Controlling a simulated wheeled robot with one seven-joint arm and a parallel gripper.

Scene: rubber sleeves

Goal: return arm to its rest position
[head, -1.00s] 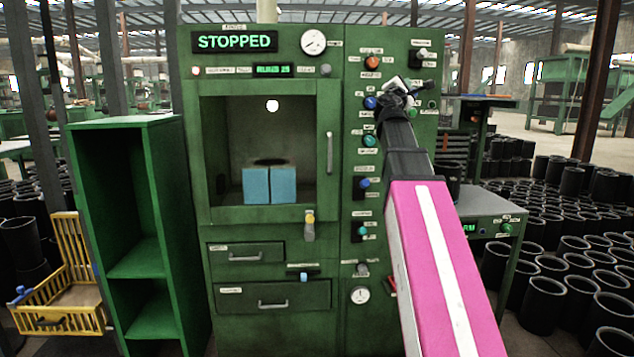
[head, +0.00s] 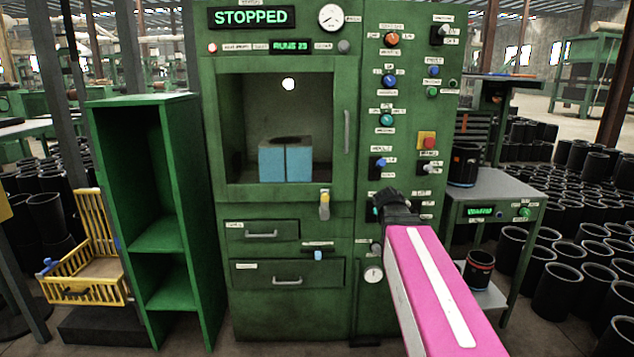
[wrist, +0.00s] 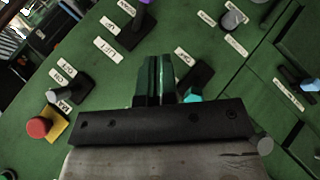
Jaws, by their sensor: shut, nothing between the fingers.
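My arm reaches from the lower right in the head view, with a pink link and a dark end in front of the lower right part of the green machine's (head: 290,210) control panel. My gripper (wrist: 157,62) shows in the wrist view with its two fingers together and nothing between them. It points at the green panel, among labelled switches. A teal knob (wrist: 194,93) shows just beside the fingers. In the head view the arm's dark end hides part of the panel, and the fingertips are hard to make out there.
The machine's display (head: 251,17) reads STOPPED. Blue blocks (head: 286,162) sit in its chamber. A green shelf (head: 150,220) and a yellow basket (head: 85,285) stand at left. A small grey table (head: 500,188) stands at right, with many black sleeves (head: 557,293) on the floor beyond.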

